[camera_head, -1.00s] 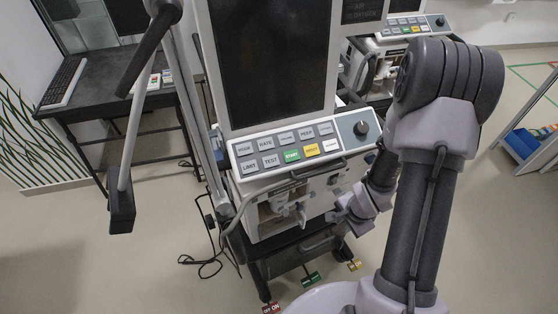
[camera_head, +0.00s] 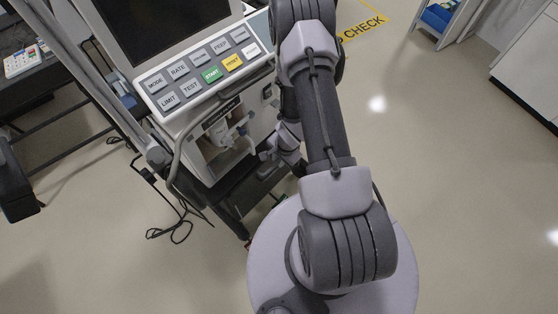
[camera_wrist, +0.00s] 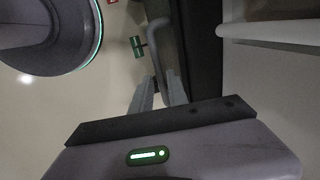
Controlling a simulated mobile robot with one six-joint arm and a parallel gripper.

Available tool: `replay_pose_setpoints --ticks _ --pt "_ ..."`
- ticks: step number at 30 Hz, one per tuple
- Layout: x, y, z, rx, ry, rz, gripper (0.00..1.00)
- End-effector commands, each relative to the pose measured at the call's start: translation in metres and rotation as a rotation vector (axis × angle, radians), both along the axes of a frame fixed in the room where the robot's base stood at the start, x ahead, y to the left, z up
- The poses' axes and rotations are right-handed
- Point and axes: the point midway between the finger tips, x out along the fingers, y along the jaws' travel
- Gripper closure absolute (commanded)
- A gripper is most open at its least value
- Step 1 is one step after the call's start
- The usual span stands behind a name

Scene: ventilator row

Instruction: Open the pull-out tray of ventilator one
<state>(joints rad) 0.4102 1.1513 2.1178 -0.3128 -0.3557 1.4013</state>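The ventilator's control panel (camera_head: 205,72), with grey, green and yellow buttons, shows at upper left in the head view. Below its pale body is a dark pull-out tray (camera_head: 236,194), partly covered by my arm. My gripper (camera_head: 281,160) is beside the tray's right part; its fingertips are unclear there. In the wrist view, the two fingers of my gripper (camera_wrist: 161,84) stand apart with a gap between them. A grey bar handle (camera_wrist: 158,42) on the dark tray front (camera_wrist: 196,50) lies just beyond the fingertips, in line with the gap. I cannot tell whether they touch it.
A hose (camera_head: 178,160) hangs at the ventilator's left side, and a black cable (camera_head: 172,222) lies on the floor. A pale rail (camera_wrist: 268,33) crosses the wrist view's upper right. A green floor tag (camera_wrist: 138,46) is near the handle.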

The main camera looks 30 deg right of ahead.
Motion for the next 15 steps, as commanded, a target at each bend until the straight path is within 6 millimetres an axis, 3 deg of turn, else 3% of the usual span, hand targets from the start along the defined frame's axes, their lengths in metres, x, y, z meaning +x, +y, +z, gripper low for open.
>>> replay_pose_setpoints --ticks 7,10,15 --pt "0.0003 0.0001 -0.0005 0.0 0.0 0.0 0.8" --pt "0.0003 0.0001 -0.0004 0.0 0.0 0.0 0.98" --pt "0.0002 0.0 -0.0004 0.0 0.0 0.0 1.0"
